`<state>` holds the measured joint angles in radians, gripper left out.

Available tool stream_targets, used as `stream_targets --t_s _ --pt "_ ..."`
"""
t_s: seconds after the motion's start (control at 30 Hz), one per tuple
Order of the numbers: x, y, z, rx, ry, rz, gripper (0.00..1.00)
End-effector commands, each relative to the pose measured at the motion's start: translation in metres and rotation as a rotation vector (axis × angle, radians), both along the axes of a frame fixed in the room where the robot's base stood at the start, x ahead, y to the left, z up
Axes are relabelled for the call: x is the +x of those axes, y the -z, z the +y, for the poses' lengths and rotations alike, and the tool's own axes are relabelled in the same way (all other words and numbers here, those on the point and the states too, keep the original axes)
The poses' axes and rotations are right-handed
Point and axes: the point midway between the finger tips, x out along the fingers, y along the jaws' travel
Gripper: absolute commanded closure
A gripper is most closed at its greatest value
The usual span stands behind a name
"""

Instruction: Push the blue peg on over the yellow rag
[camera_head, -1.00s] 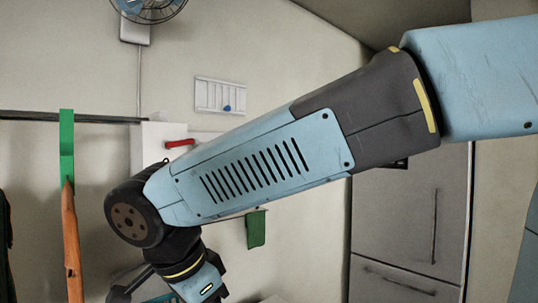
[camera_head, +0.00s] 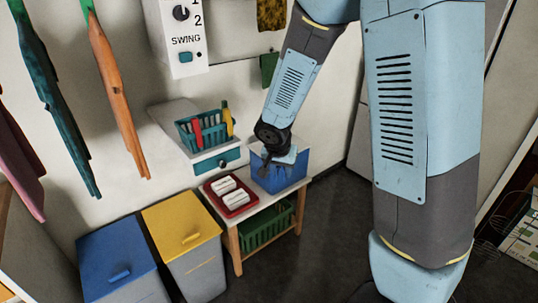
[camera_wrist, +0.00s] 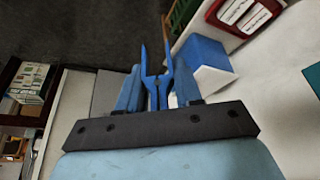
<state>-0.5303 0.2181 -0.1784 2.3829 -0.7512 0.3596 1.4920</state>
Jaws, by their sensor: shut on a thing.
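My gripper (camera_wrist: 157,88) is shut on the blue peg (camera_wrist: 155,78) in the wrist view. The peg's two prongs point away from the gripper and stand apart, with nothing visible between them. In the head view my gripper (camera_head: 278,152) hangs low by the blue bin; the peg cannot be made out there. The yellow rag (camera_head: 271,14), a mottled dark yellow cloth, hangs at the top edge of the head view, cut off above. It is well above my gripper and apart from it. I do not see it in the wrist view.
A blue bin (camera_head: 280,176) and a red tray (camera_head: 228,196) with white blocks stand on a small table. A green cloth (camera_head: 269,68) hangs below the rag. A teal basket (camera_head: 205,130) and a white switch box (camera_head: 181,52) are left. Dark floor (camera_head: 325,240) is clear.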

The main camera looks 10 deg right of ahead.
Motion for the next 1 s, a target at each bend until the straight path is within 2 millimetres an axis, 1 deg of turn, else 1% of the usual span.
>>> stream_targets --t_s 0.03,0.1,0.3,0.57,0.7,0.8,0.9,1.0 --pt "0.007 0.016 -0.009 -0.003 -0.025 0.007 0.94" --pt "0.017 0.034 -0.019 -0.003 -0.068 0.007 0.94" --pt "0.041 0.078 -0.043 -0.003 -0.174 0.005 0.94" --pt "0.065 0.124 -0.075 0.000 -0.286 0.004 0.94" --pt "0.080 0.151 -0.096 0.001 -0.351 0.004 0.94" --pt "0.090 0.166 -0.108 0.003 -0.393 0.001 0.94" --pt "0.098 0.177 -0.116 0.004 -0.419 -0.002 0.94" --pt "0.102 0.183 -0.121 0.005 -0.433 -0.002 0.94"
